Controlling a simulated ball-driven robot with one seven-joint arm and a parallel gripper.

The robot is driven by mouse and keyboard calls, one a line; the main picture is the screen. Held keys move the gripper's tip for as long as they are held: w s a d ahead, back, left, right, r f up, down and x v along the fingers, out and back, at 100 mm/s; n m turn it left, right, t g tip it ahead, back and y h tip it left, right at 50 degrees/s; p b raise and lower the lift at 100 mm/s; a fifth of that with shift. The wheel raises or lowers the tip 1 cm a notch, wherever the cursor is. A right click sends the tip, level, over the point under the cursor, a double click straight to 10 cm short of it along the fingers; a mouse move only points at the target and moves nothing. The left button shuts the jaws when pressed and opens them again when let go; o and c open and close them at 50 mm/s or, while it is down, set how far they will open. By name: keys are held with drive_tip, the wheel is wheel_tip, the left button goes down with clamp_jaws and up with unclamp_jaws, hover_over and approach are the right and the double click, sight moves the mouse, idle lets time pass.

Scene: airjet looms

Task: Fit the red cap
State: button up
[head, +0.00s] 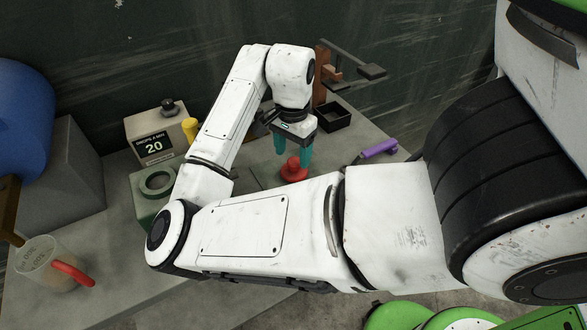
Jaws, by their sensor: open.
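The red cap (294,174) stands on the grey worktop, in the middle of the head view. It has a wide round base and a narrower top. My gripper (292,163) points down over it from behind, with its two teal fingers apart. The fingertips are on either side of the cap's narrow top; whether they touch it I cannot tell. My forearm hides the worktop in front of the cap. I cannot make out what the cap fits on.
A grey box with a "20" display (154,145), a yellow cylinder (190,130) and a green box with a ring (140,205) stand left. A clear jug (42,262) is front left. A black tray (334,117), a brown stand (321,75) and a purple-handled tool (379,149) are right.

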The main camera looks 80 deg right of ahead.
sight(293, 162)
drive_tip(key=shift+s+f, duration=0.1)
drive_tip(key=shift+f, duration=1.8)
drive_tip(key=shift+c, duration=0.4)
drive_tip(key=c, duration=1)
